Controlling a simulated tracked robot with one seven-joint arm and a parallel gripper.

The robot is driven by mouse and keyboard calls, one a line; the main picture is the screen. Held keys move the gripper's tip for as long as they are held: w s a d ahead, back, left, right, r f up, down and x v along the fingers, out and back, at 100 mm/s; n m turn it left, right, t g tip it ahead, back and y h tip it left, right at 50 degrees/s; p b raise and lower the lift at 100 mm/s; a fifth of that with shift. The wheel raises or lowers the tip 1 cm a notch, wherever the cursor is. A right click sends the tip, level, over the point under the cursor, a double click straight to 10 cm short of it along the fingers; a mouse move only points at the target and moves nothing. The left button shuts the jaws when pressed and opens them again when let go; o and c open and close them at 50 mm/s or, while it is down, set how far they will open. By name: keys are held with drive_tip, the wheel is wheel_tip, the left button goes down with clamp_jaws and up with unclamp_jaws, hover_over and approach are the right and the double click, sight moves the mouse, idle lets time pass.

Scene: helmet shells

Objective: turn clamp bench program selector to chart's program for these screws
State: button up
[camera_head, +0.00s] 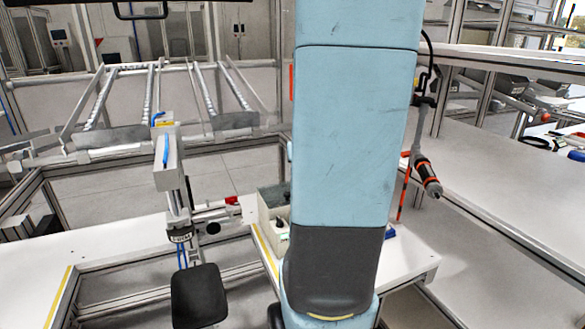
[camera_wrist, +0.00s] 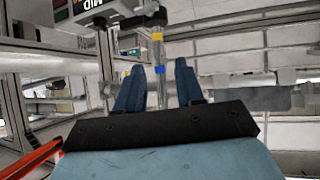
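A pale box (camera_head: 273,206) with a dark round knob (camera_head: 280,222) on its front stands on the white bench, left of my arm; it may be the program selector, but its markings are too small to read. My gripper is hidden behind my arm in the head view. In the wrist view my gripper (camera_wrist: 158,82) shows two blue fingers standing well apart, with nothing held between them. A metal post (camera_wrist: 158,48) with yellow and blue bands shows behind the gap. I cannot make out the chart or the screws in either view.
A clamp column (camera_head: 170,170) with a dark pad (camera_head: 199,296) stands left of the box. An orange-black screwdriver (camera_head: 427,176) hangs at the right. A dark unit with lettering (camera_wrist: 88,10) is at the wrist view's top. The right bench top (camera_head: 490,200) is largely clear.

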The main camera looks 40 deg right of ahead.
drive_tip(key=s+d+f+m+t+h, duration=0.1)
drive_tip(key=s+d+f, duration=0.15)
drive_tip(key=d, duration=0.35)
drive_tip(key=s+d+f+m+h, duration=0.1)
drive_tip(key=s+d+f, duration=0.1)
drive_tip(key=d+f, duration=0.3)
drive_tip(key=x, duration=0.9)
drive_tip(key=d+r+x, duration=0.1)
drive_tip(key=x, duration=0.4)
drive_tip(key=shift+r, duration=0.1)
drive_tip(key=shift+c, duration=0.2)
